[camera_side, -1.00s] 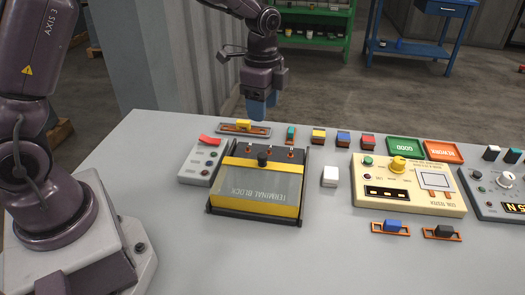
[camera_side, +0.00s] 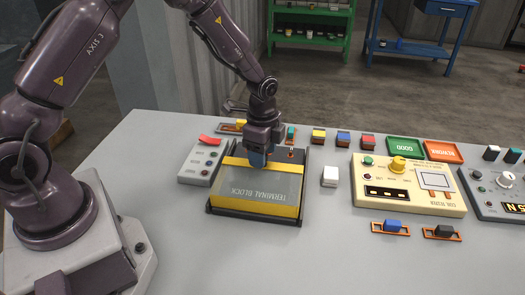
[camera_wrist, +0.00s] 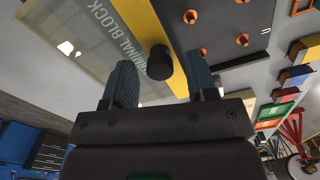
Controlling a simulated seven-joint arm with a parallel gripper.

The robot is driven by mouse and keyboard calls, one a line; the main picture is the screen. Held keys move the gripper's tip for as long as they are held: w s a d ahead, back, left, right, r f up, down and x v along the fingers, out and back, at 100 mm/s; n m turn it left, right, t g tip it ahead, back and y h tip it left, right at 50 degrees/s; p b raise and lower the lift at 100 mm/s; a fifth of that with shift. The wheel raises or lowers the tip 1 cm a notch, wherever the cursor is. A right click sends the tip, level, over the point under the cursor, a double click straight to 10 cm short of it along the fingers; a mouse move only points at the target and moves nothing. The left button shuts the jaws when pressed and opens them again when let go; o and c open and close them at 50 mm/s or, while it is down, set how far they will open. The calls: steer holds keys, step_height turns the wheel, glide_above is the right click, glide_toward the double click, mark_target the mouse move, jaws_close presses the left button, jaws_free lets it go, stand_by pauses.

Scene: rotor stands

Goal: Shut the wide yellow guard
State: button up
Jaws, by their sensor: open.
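The wide yellow guard (camera_side: 285,170) is a flat frame with a clear panel and yellow bars, lying on a dark box lettered TERMINAL BLOCK. Its far yellow bar also shows in the wrist view (camera_wrist: 142,22), with a round black knob (camera_wrist: 160,64) on it. Orange terminals (camera_wrist: 242,40) lie uncovered on the dark strip beyond that bar. My gripper (camera_side: 257,160) is low over the far bar and hides the knob in the side view. In the wrist view, its open blue fingers (camera_wrist: 163,80) stand on either side of the knob, with gaps showing.
A grey panel with a red switch (camera_side: 209,140) stands close at the left. A white block (camera_side: 330,177) and the cream tester (camera_side: 440,190) stand at the right. Several small coloured blocks line the back.

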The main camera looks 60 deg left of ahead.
jaws_close()
steer(key=w+a, duration=0.9)
steer(key=shift+w+a, duration=0.1)
steer(key=shift+w, duration=0.05)
jaws_free()
step_height(320, 180, up, 13)
stand_by(0.6)
